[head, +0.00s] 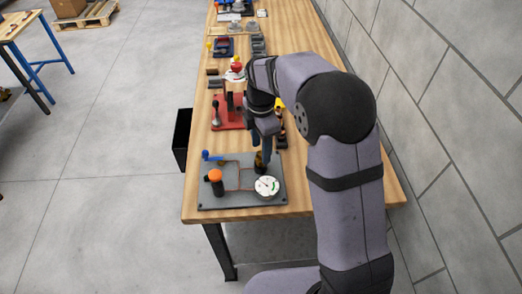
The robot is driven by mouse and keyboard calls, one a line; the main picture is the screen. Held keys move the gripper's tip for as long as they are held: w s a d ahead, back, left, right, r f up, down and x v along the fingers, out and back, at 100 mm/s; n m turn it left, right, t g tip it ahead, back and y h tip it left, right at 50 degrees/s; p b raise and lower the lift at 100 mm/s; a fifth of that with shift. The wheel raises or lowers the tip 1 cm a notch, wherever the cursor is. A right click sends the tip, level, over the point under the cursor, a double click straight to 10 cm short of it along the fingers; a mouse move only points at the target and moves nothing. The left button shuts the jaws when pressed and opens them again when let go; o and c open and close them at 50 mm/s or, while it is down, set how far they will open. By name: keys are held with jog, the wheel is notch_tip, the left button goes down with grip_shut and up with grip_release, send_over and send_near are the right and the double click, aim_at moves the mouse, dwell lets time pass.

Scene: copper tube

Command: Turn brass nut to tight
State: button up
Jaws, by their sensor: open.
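A dark grey board (236,199) lies near the front edge of the wooden bench. Thin copper tube (239,189) runs across its middle. A small dark and brass-coloured fitting (259,166) stands towards the board's back right; it looks like the brass nut's place, but the nut is too small and too covered to make out. My gripper (264,158) points down over that fitting with its fingers close around or beside it. It is open; I cannot tell whether it touches. A white round gauge (267,186) sits just in front of it.
On the board are a blue-handled valve (211,156) and an orange-topped black post (215,177). Behind it stands a red fixture (227,119). More items line the bench towards the back. A block wall (430,110) closes the right side.

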jog(key=shift+f+p, duration=0.3)
jog(key=shift+f, duration=1.25)
jog(key=c, duration=1.1)
jog(key=shift+o, duration=0.2)
